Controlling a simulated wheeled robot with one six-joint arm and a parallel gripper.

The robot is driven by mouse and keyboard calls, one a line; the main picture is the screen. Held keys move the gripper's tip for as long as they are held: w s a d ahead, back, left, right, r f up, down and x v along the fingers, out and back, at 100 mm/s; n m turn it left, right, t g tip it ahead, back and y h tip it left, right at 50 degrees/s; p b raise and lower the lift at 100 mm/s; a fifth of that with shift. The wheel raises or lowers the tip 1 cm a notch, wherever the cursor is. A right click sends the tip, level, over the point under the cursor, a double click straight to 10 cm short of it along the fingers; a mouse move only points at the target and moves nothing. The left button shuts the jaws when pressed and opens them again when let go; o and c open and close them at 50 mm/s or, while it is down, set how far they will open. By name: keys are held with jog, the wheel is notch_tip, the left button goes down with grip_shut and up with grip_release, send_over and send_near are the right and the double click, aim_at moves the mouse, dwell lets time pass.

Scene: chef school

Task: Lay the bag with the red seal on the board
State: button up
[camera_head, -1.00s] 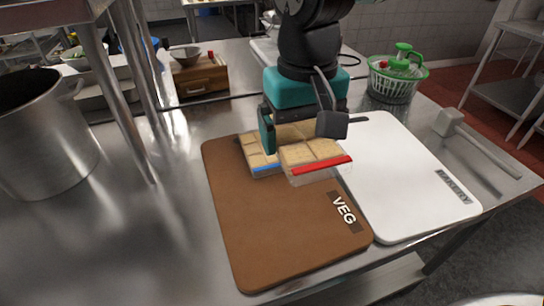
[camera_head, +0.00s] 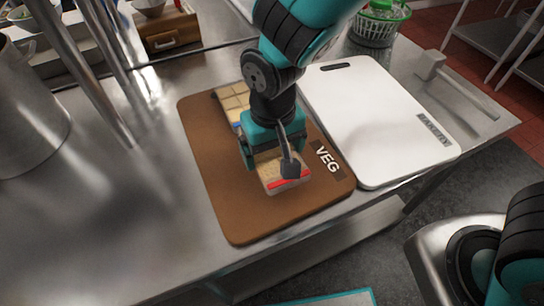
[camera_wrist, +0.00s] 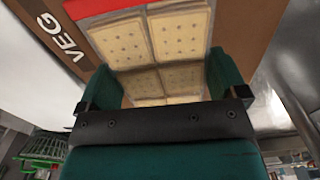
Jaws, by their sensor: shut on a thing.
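The bag with the red seal (camera_head: 284,184) holds pale square crackers and is between the fingers of my gripper (camera_head: 272,163). It is over the front part of the brown VEG board (camera_head: 232,222); I cannot tell whether it touches the board. In the wrist view the bag (camera_wrist: 170,50) fills the middle, between the two green fingers (camera_wrist: 165,85), with its red seal at the top. A bag with a blue seal (camera_head: 233,98) lies on the back of the brown board, partly hidden by my arm.
The white BAKERY board (camera_head: 370,120) lies to the right of the brown one. A mallet (camera_head: 455,80) lies beyond it, and a green-and-white basket (camera_head: 378,25) stands at the back. A large pot (camera_head: 25,110) and a shelf post stand at the left.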

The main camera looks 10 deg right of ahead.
aim_at(273, 160)
jog(key=shift+f, duration=1.65)
jog(key=shift+f, duration=0.2)
jog(key=o, duration=0.6)
jog(key=shift+o, duration=0.2)
jog(key=shift+r, duration=0.15)
